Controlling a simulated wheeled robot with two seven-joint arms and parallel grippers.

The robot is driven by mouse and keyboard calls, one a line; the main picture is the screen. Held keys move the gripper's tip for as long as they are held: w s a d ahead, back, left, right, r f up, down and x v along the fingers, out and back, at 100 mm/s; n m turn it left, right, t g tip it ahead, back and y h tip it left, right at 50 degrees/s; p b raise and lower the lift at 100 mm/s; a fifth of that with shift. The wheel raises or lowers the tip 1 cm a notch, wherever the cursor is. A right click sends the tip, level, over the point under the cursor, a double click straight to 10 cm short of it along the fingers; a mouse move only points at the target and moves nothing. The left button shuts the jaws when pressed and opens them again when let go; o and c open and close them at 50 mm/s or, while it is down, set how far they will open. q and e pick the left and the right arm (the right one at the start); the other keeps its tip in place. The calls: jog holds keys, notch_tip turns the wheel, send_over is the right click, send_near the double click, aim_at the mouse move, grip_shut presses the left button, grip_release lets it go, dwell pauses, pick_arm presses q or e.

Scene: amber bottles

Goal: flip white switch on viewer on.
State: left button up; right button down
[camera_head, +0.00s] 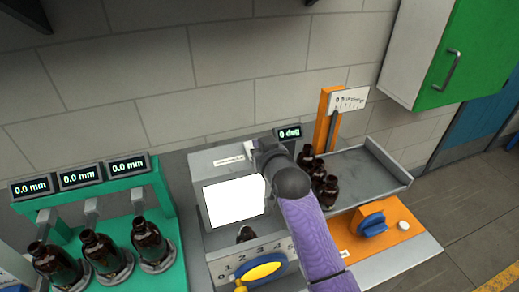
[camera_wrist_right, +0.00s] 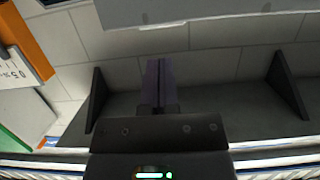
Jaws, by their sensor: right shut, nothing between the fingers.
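The viewer (camera_head: 215,240) is a grey box with a bright white panel (camera_head: 235,202) on its front and a small label on top. An amber bottle (camera_head: 246,233) shows partly at the panel's foot. My right gripper (camera_head: 262,148) is at the viewer's upper right edge, its purple arm crossing in front. Its fingers are mostly hidden in the head view. In the right wrist view the purple fingers (camera_wrist_right: 158,85) are together and empty, with a grey box edge (camera_wrist_right: 200,12) beyond them. My left gripper is not in view.
A green stand (camera_head: 165,195) with several amber bottles and displays is at left. A grey tray (camera_head: 370,170) with amber bottles (camera_head: 318,175) is at right, behind an orange base with a blue knob (camera_head: 372,222). An orange post (camera_head: 325,118) stands behind the tray.

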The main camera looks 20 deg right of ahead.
notch_tip(320, 180, up, 8)
jog(key=shift+f+p, duration=0.2)
jog(key=shift+p, duration=0.25)
